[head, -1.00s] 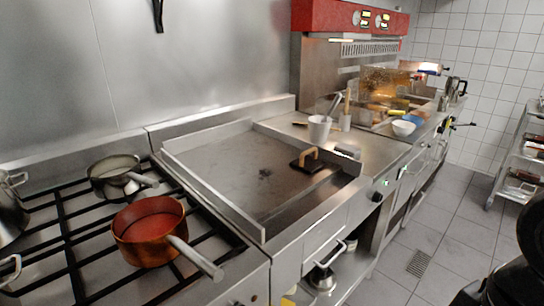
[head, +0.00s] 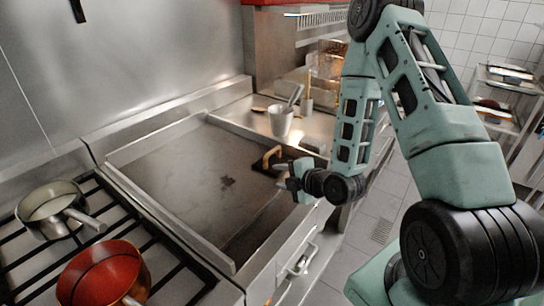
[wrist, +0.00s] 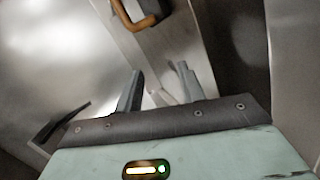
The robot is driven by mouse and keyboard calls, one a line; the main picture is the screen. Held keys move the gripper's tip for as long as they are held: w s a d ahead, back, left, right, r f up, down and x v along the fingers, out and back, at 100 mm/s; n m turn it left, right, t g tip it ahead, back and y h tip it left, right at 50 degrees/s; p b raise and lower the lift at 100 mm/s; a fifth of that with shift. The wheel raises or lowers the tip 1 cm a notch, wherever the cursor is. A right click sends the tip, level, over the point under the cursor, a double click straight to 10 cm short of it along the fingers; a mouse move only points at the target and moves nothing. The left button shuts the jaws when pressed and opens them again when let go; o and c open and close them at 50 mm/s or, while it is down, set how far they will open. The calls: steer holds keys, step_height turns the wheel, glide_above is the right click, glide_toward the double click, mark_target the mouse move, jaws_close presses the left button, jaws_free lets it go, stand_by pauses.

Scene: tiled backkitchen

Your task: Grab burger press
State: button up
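The burger press (head: 268,161) has a dark flat base and a light brown arched handle. It stands at the right side of the flat griddle (head: 180,165). In the wrist view the press (wrist: 127,20) is cut off by the top edge, beyond my fingers and a little to the left. My gripper (head: 283,176) is just right of the press in the head view, partly covering it. In the wrist view my gripper (wrist: 158,84) has its two fingers apart with nothing between them. Whether a finger touches the press is not clear.
A pale cup (head: 281,121) with utensils stands on the counter behind the press. A red pan (head: 103,275) and a steel pan (head: 50,205) sit on the stove at left. The griddle's raised metal rim borders its surface. Most of the griddle is bare.

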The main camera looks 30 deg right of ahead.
steer(key=s+d+r+t+h+p, duration=0.1)
steer(key=s+d+t+h, duration=0.15)
steer(key=d, duration=0.35)
steer(key=b, duration=1)
glide_toward(273, 151)
steer(key=shift+s+d+f+n, duration=0.15)
steer(key=shift+s+f, duration=0.05)
steer(key=shift+s, duration=0.25)
steer(key=shift+s+d+f+n, duration=0.15)
steer(key=shift+s+f, duration=0.05)
steer(key=shift+s, duration=0.2)
steer(key=b+x, duration=0.2)
steer(key=shift+w+b, duration=0.15)
steer(key=shift+b, duration=0.25)
steer(key=x, duration=0.1)
steer(key=p+x, duration=0.1)
steer(key=x, duration=0.1)
steer(key=shift+w+r+p, duration=0.3)
steer(key=shift+w, duration=0.1)
steer(key=shift+p+x, duration=1.05)
steer(key=shift+x, duration=2.15)
steer(key=shift+f, duration=0.1)
jaws_close()
